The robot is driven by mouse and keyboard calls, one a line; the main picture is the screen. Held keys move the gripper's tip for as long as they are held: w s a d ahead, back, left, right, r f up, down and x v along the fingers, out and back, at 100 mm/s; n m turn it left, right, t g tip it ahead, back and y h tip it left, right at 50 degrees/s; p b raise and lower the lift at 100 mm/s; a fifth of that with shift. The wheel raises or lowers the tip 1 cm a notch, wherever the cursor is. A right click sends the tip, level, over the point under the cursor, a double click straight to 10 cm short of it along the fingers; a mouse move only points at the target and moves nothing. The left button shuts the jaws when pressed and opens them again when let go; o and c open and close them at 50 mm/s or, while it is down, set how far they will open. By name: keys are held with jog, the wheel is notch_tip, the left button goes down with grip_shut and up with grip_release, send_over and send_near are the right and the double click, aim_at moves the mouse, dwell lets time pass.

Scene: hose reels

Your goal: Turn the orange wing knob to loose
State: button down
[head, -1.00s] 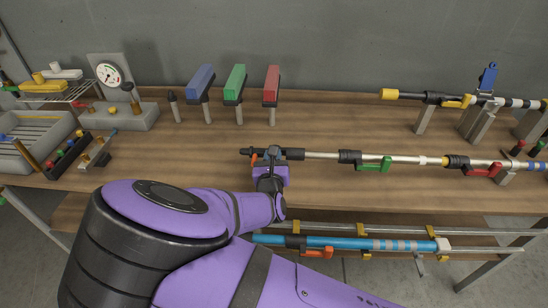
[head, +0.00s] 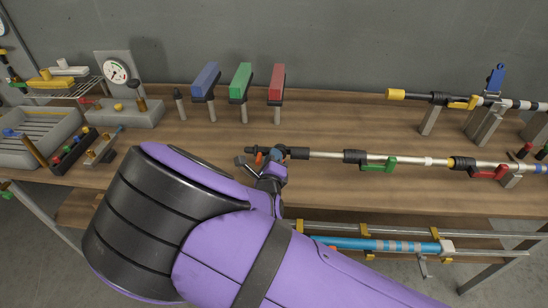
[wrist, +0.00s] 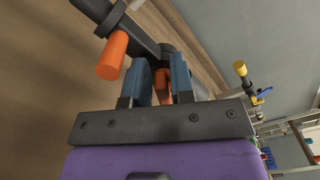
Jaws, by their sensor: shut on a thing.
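The orange wing knob (wrist: 186,84) shows between the two blue-padded fingers of my gripper (wrist: 164,80) in the wrist view, and my gripper is shut on it. The fingers hide much of the knob. An orange peg (wrist: 113,55) sticks out from a black collar to the left of the fingers, apart from them. In the head view my gripper (head: 276,157) is at the left, black end of the long silver pole, tilted. A small orange part (head: 259,158) shows just left of it. I cannot tell the knob's exact angle.
The silver pole (head: 330,156) runs right, with a green handle (head: 378,166) and a red handle (head: 488,172). Blue, green and red blocks stand behind on posts. A blue pole (head: 375,245) lies below the bench front. The middle of the bench (head: 340,118) is clear.

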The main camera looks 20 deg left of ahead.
jog(key=n, duration=0.3)
jog(key=shift+a+f+n, duration=0.1)
jog(key=shift+f+n, duration=0.2)
jog(key=shift+f, duration=0.05)
jog(key=shift+f+n, duration=0.2)
jog(key=shift+n, duration=0.75)
jog(key=shift+f+n, duration=0.15)
jog(key=shift+n, duration=0.8)
jog(key=c, duration=1.2)
grip_release()
jog(key=shift+o, duration=0.2)
jog(key=shift+s, duration=0.1)
jog(key=v, duration=1)
jog(key=shift+s, duration=0.35)
